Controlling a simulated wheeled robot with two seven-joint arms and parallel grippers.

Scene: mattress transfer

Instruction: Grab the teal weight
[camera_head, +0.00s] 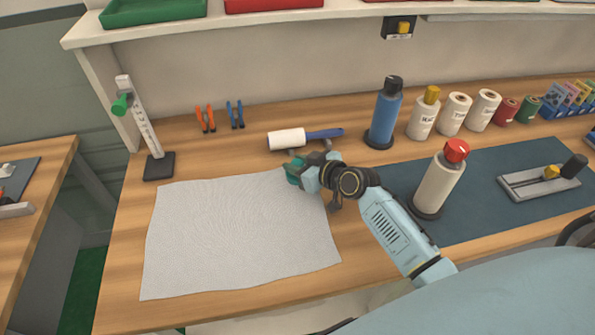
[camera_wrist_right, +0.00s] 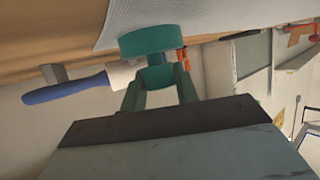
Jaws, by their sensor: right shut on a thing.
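The teal weight (camera_wrist_right: 152,40) is a round disc with a narrower neck in the right wrist view. In the head view the teal weight (camera_head: 292,172) shows at the tip of my right gripper (camera_head: 298,171), at the upper right corner of the pale grey fabric sheet (camera_head: 235,235). The gripper partly hides it there. I cannot tell whether the weight touches the sheet. My left gripper is not in view.
A white roller with a blue handle (camera_head: 287,139) lies just behind the gripper. A measuring stand (camera_head: 159,165) is at the left. A blue bottle (camera_head: 386,115) and a red-capped bottle (camera_head: 438,188) stand to the right. Orange clips (camera_head: 205,119) lie at the back.

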